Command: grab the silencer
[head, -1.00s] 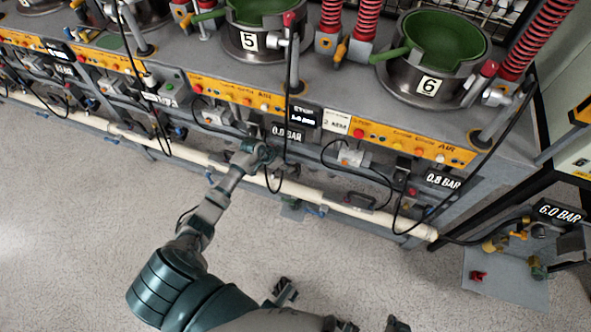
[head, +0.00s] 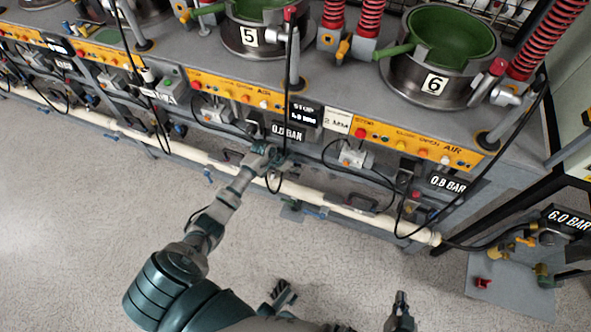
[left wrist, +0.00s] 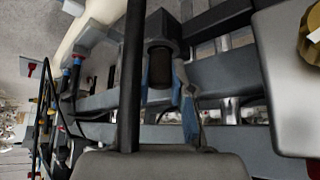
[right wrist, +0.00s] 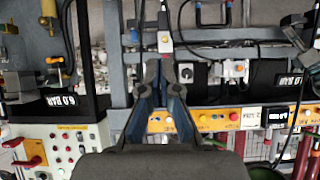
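A dark ribbed cylinder (left wrist: 160,66), which looks like the silencer, sticks out of a grey block in the left wrist view. My left gripper (left wrist: 166,85) has its fingertips around its end. A black upright hose or rod covers part of the left finger, so I cannot tell whether the fingers press on it. In the head view my left gripper (head: 264,158) is under the bench edge, near the "0.0 BAR" display; the silencer cannot be made out there.
The bench's yellow control panel (head: 235,93) and a black cable (head: 290,165) are close to my left gripper. A long cream pipe (head: 330,198) runs below. Pots 5 (head: 250,37) and 6 (head: 435,84) stand on top. The floor (head: 90,220) in front is clear.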

